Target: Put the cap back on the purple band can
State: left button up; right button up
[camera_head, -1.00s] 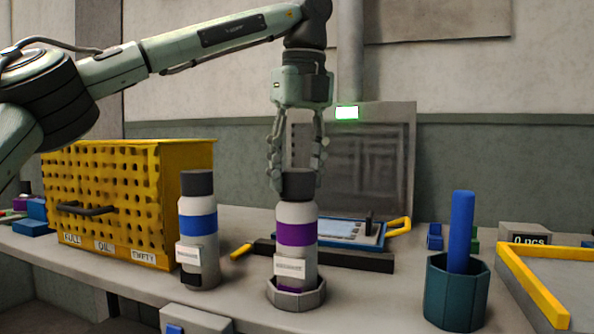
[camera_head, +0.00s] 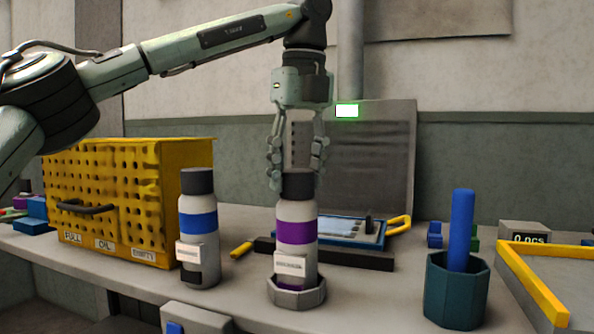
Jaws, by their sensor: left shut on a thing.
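The purple band can (camera_head: 296,233) stands upright in a grey octagonal holder (camera_head: 297,297) in the middle of the bench. Its dark cap (camera_head: 298,186) sits on top of the can, level as far as I can see. My left gripper (camera_head: 296,176) points straight down and is shut on the cap, one finger on each side. No gap shows between cap and can, but I cannot tell how tightly it sits. My right gripper is not in view.
A blue band can (camera_head: 198,228) with its cap stands to the left. Behind it is a yellow perforated cabinet (camera_head: 180,170). A teal cup (camera_head: 456,300) holding a blue rod (camera_head: 461,230) stands right. A framed panel (camera_head: 335,230) lies behind; a yellow-edged tray (camera_head: 533,285) is far right.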

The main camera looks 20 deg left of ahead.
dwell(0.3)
pick_arm(q)
jog(key=o, duration=1.4)
jog(key=shift+r, duration=0.3)
jog(key=shift+r+p, duration=0.45)
jog(key=shift+p, duration=0.25)
jog(key=shift+r+p, duration=0.45)
jog(key=shift+r, duration=0.05)
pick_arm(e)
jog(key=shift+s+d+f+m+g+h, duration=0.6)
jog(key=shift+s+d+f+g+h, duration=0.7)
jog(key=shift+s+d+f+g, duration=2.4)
pick_arm(q)
jog(key=shift+r+p, duration=1.05)
jog(key=shift+r, duration=0.1)
jog(key=shift+r+p, duration=1)
jog(key=shift+r, duration=0.05)
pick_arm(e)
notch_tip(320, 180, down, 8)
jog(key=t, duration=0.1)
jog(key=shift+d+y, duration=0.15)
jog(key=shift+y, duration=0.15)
